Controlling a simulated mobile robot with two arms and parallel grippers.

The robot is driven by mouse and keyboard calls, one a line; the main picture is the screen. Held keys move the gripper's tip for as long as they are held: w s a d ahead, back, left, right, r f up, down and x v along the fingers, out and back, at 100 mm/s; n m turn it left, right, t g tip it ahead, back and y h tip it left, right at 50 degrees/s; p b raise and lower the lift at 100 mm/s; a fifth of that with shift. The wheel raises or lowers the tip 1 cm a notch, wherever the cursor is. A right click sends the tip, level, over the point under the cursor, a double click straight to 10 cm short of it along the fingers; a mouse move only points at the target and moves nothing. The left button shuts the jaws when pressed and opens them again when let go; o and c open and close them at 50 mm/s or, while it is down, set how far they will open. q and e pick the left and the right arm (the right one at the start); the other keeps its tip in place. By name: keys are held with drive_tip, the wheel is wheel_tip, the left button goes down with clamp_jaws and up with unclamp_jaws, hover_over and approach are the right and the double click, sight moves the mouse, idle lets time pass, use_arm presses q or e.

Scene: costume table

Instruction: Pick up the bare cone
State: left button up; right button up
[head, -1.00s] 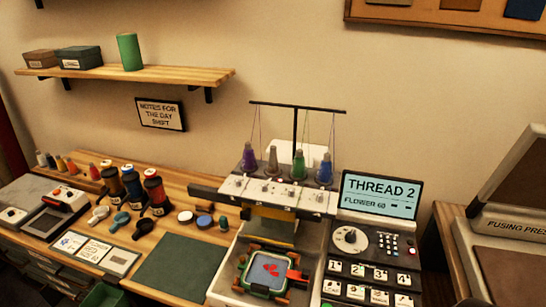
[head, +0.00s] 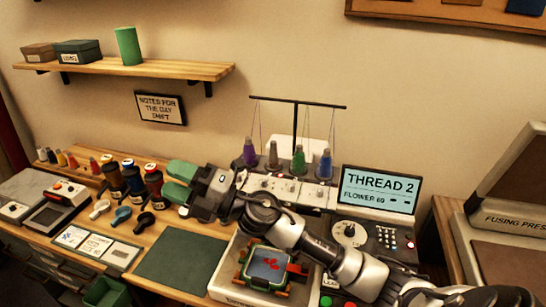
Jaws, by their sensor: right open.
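The bare cone (head: 272,156), grey-brown with no coloured thread, stands upright on top of the embroidery machine. It is second from the left, between a purple cone (head: 250,153) and a green cone (head: 298,160); a blue cone (head: 325,163) stands at the right. My right gripper (head: 176,180) is open and empty, its green-padded fingers pointing left, to the left of the machine and apart from the bare cone. Its wrist and arm pass in front of the machine's lower head. My left gripper is not in view.
Large thread spools (head: 153,181) stand just left of my right gripper's fingertips. A thread stand (head: 297,100) rises behind the cones, with threads running down. The screen (head: 381,191) reads THREAD 2. A green mat (head: 182,256) lies clear at the front.

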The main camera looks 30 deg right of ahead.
drive_tip(key=w+n+g+h, duration=0.1)
drive_tip(key=w+n+g, duration=0.1)
drive_tip(key=n+g, duration=0.65)
drive_tip(key=m+g+h, duration=0.1)
drive_tip(key=g+h, duration=0.1)
drive_tip(key=h, duration=1.4)
approach(274, 142)
drive_tip(key=p+x, duration=0.4)
drive_tip(key=x, duration=0.6)
drive_tip(key=shift+w+f, duration=0.15)
drive_tip(key=shift+f, duration=0.15)
clamp_jaws()
